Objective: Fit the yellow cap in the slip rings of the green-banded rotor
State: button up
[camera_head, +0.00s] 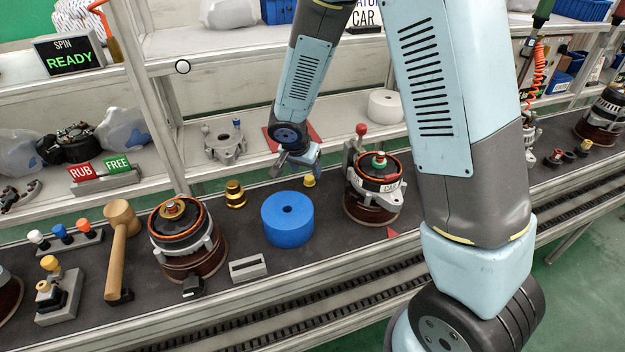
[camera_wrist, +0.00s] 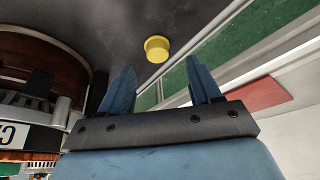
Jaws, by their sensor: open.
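A small yellow cap (camera_head: 309,181) stands on the dark bench, between the blue cylinder and the alternator with the CAR label. It also shows in the wrist view (camera_wrist: 157,49), ahead of the fingertips and between their lines. My gripper (camera_head: 303,160) is open and empty, low above the bench just behind the cap; in the wrist view its two blue fingers (camera_wrist: 158,75) stand apart and do not touch the cap.
A blue cylinder (camera_head: 287,219) and a brass fitting (camera_head: 235,194) stand left of the cap. A second alternator (camera_head: 187,238) and a mallet (camera_head: 122,240) are farther left. A red-topped post (camera_head: 361,130) rises behind the CAR alternator. The conveyor (camera_head: 300,310) runs along the front.

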aim_at(309, 177)
jog(key=shift+x, duration=2.15)
jog(key=c, duration=1.1)
